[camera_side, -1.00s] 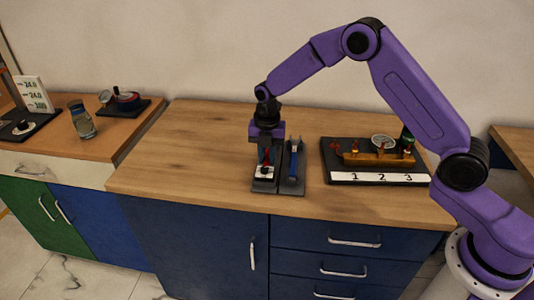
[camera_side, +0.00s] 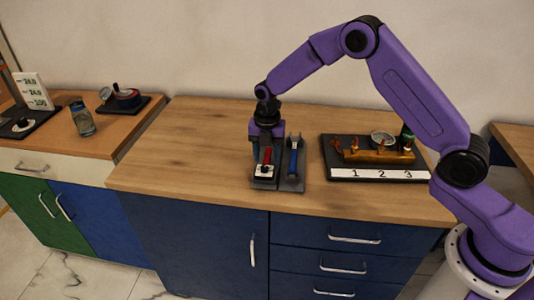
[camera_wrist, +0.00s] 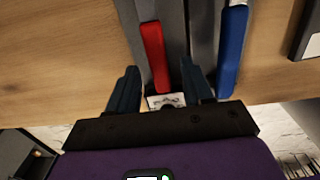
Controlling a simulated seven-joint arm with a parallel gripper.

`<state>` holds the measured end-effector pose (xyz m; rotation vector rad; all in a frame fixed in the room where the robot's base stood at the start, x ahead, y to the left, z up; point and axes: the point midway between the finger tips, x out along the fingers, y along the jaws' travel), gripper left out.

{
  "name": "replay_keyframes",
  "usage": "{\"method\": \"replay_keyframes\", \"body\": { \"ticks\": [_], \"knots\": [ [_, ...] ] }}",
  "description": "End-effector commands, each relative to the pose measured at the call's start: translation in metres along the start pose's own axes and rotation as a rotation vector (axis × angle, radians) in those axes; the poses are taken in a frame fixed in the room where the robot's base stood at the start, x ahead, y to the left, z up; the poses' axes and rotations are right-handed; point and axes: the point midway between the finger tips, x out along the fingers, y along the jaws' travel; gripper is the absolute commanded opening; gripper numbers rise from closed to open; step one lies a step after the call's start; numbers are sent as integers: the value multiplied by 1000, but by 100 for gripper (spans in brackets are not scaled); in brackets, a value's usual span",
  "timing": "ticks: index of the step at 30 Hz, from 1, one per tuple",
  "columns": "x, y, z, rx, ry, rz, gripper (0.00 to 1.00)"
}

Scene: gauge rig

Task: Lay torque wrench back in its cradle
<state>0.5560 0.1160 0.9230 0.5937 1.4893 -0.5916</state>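The red-handled tool, which looks like the torque wrench (camera_side: 267,154), lies along the left half of a dark grey cradle (camera_side: 264,185) on the wooden counter. In the wrist view its red handle (camera_wrist: 155,50) lies in line with the grey strip. My gripper (camera_side: 265,148) is over it. In the wrist view my gripper (camera_wrist: 160,72) has its two dark fingers spread, with a gap on each side of the red handle. A white piece with a dark knob (camera_side: 263,170) sits at the cradle's near end. The wrench's far end is hidden.
A blue-handled tool (camera_side: 293,160) lies in the strip just right of the wrench. Further right is a black board with a brass manifold and gauge (camera_side: 382,151), numbered 1 to 3. The counter left of the cradle is clear.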

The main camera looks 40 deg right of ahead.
Motion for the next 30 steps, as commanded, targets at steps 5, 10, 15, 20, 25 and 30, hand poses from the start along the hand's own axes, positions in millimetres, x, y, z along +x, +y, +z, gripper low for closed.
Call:
{"method": "replay_keyframes", "body": {
  "ticks": [5,10,15,20,25,30],
  "knots": [
    [-4,0,0,0,0,-1,50],
    [-26,1,0,0,-2,3,50],
    [-62,1,1,0,-3,5,50],
    [-96,1,0,0,-3,5,50],
    [-130,1,0,0,-2,4,50],
    [-157,1,0,0,-2,3,50]
  ]
}}
